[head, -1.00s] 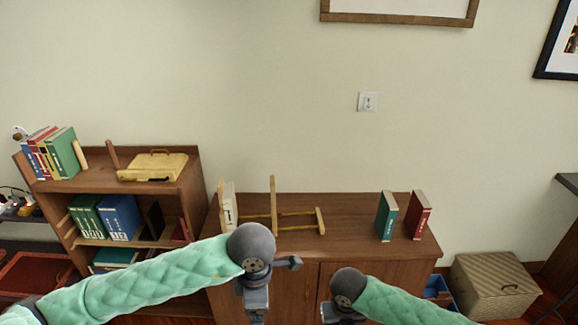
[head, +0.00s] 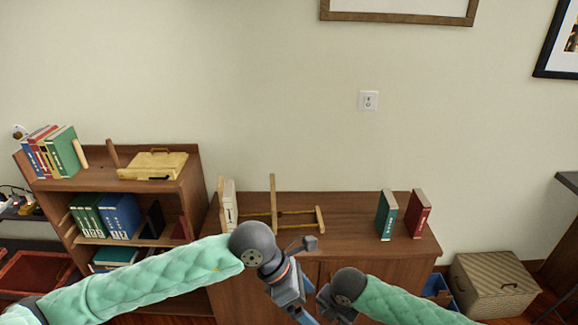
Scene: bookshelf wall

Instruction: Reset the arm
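My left arm in its green quilted sleeve comes in from the left. Its gripper (head: 292,295) hangs in front of the cabinet at the bottom middle, pointing down and to the right. Its fingertips are cut off or hidden at the lower edge. My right gripper (head: 330,308) is low beside it, close to the left one in the picture, and its fingers cannot be made out. I cannot tell whether either gripper is open or shut. No object is visible in either one.
The low brown cabinet (head: 350,222) bears a white book (head: 230,205), a wooden rack (head: 274,205), a green book (head: 386,215) and a red book (head: 418,214). A bookshelf (head: 190,185) with books and a yellow case (head: 153,166) stands left. A woven box (head: 495,285) is right.

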